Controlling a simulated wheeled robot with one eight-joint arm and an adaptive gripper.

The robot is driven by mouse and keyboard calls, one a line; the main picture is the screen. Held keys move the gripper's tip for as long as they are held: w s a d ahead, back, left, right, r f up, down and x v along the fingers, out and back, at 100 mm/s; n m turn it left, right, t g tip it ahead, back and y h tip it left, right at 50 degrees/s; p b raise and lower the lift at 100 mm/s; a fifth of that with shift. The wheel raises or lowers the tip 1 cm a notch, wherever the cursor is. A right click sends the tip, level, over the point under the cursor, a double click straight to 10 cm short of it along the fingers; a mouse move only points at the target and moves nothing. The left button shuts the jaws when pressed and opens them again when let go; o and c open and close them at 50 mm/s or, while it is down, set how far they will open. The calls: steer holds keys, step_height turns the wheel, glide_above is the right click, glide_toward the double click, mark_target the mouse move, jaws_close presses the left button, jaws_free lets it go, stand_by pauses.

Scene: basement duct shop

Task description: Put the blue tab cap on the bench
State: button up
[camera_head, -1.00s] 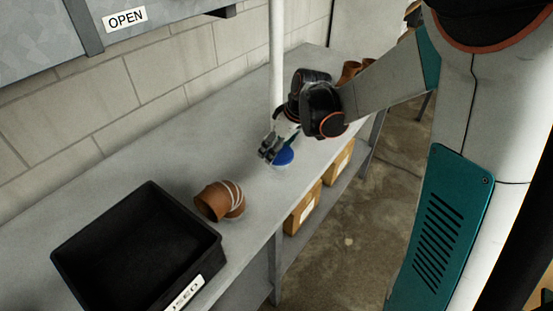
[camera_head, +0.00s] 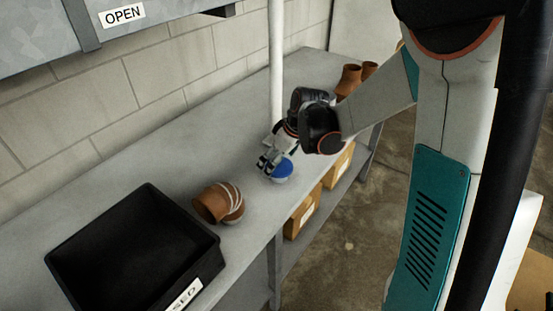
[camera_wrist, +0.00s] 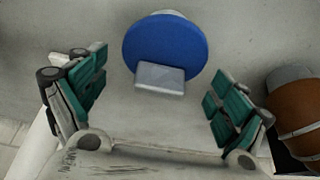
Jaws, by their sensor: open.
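The blue tab cap (camera_head: 282,170) is at the middle of the grey bench (camera_head: 225,135), near its front edge. In the wrist view the round blue cap (camera_wrist: 165,45) shows its face, with a pale grey tab (camera_wrist: 160,78) towards my gripper. My gripper (camera_head: 268,164) is low over the bench, just left of the cap. In the wrist view my gripper (camera_wrist: 158,95) is open, its green-padded fingers wide apart. The cap lies ahead of the gap, and neither finger visibly touches it. Whether the cap's underside rests flat is hard to tell.
A black bin (camera_head: 125,245) stands further left. A white post (camera_head: 276,70) rises behind my gripper. Brown pots (camera_head: 349,78) stand at the far end.

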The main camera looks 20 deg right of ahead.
mark_target(289, 171)
steer(key=p+v, duration=0.4)
steer(key=v, duration=0.8)
steer(key=shift+r, duration=0.15)
stand_by(1.3)
